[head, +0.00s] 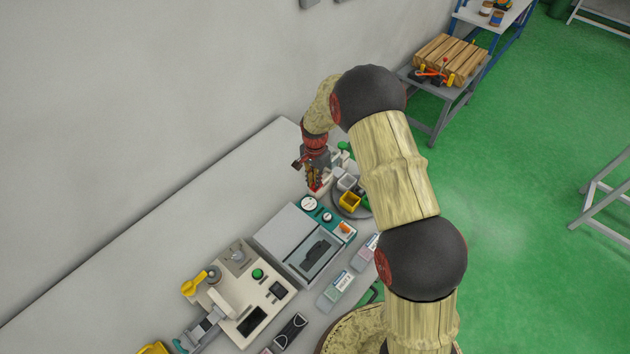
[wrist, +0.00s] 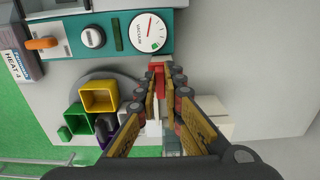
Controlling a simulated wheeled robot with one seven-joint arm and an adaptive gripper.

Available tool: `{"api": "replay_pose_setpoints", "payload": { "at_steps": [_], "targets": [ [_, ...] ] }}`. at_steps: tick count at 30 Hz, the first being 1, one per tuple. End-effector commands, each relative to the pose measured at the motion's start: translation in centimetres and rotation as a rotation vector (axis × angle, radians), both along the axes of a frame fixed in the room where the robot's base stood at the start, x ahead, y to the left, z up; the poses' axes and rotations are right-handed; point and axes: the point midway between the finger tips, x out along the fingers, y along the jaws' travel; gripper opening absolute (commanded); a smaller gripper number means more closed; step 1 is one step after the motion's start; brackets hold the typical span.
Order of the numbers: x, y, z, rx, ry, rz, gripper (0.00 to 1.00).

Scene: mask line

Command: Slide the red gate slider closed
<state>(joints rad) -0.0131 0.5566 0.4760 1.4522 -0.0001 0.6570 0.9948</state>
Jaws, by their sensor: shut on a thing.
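The red slider (wrist: 160,80) shows in the wrist view between the fingertips of my gripper (wrist: 163,88). The yellow-padded fingers are shut on it. In the head view my gripper (head: 314,180) reaches down at the far end of the grey table, with a bit of red (head: 316,187) at its tips. The slider's lower part and the track or gate around it are largely hidden by the fingers, so I cannot tell how far along it sits.
A teal panel (wrist: 120,60) with a vacuum gauge (wrist: 150,32), knob (wrist: 92,37) and orange switch (wrist: 43,43) is close to the fingers. Yellow (wrist: 99,96) and green (wrist: 77,118) bins stand beside them. A wall (head: 130,90) runs behind the table (head: 120,262).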

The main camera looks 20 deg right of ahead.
Motion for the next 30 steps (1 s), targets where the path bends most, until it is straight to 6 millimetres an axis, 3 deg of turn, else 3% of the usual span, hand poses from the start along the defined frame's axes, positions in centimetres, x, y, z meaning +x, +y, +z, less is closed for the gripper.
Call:
{"api": "replay_pose_setpoints", "payload": {
  "at_steps": [15,24,30],
  "targets": [
    [0.2,-0.2,0.0,0.001,-0.001,-0.001,0.00],
    [2.7,-3.9,-0.1,0.000,-0.002,-0.003,0.00],
    [2.9,-4.2,0.1,-0.001,-0.003,0.000,0.00]
  ]
}}
